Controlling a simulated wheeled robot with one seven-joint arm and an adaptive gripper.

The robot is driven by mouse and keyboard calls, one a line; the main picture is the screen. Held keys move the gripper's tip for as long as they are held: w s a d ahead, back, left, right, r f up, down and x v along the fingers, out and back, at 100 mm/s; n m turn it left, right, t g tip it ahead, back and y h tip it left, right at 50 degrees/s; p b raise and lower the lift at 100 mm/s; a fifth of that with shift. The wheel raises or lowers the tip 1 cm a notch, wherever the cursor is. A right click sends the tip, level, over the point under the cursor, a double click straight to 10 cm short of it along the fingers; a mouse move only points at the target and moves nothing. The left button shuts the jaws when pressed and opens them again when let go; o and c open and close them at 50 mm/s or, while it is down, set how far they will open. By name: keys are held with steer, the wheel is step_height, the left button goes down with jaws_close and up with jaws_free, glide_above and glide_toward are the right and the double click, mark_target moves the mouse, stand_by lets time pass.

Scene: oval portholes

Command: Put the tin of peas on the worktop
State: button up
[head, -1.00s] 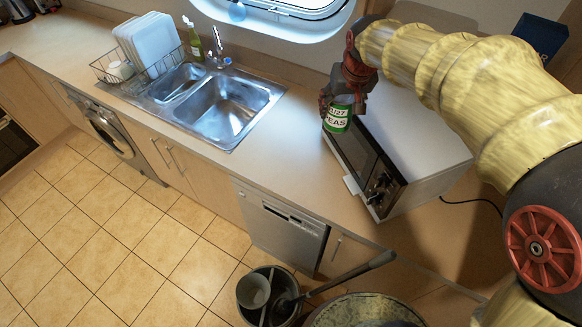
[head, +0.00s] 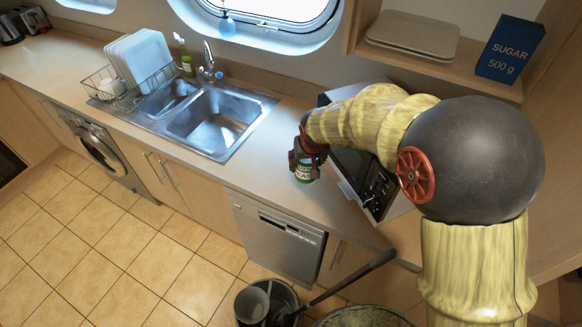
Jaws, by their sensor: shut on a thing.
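The tin of peas (head: 304,173), green with a white label, is at the end of my arm in the head view. My gripper (head: 304,160) is shut on it from above, and the fingers hide its upper part. The tin is over the worktop (head: 262,160), between the sink and the microwave. I cannot tell whether its base touches the surface.
The microwave (head: 366,185) stands just right of the tin, partly behind my arm. The sink (head: 215,122) is to the left, with a dish rack (head: 125,95) beyond it. A sugar box (head: 510,50) sits on a shelf. The worktop left of the tin is bare.

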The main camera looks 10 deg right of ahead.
steer(key=w+a+f, duration=0.1)
steer(key=w+f, duration=0.2)
steer(key=w, duration=0.1)
steer(key=w+a+f, duration=0.1)
steer(key=w+f, duration=0.2)
steer(key=w, duration=0.1)
steer(key=w+a+f, duration=0.1)
steer(key=w+f, duration=0.3)
steer(key=w, duration=0.1)
steer(key=shift+f, duration=1.35)
steer(key=shift+f, duration=0.2)
steer(key=o, duration=1.6)
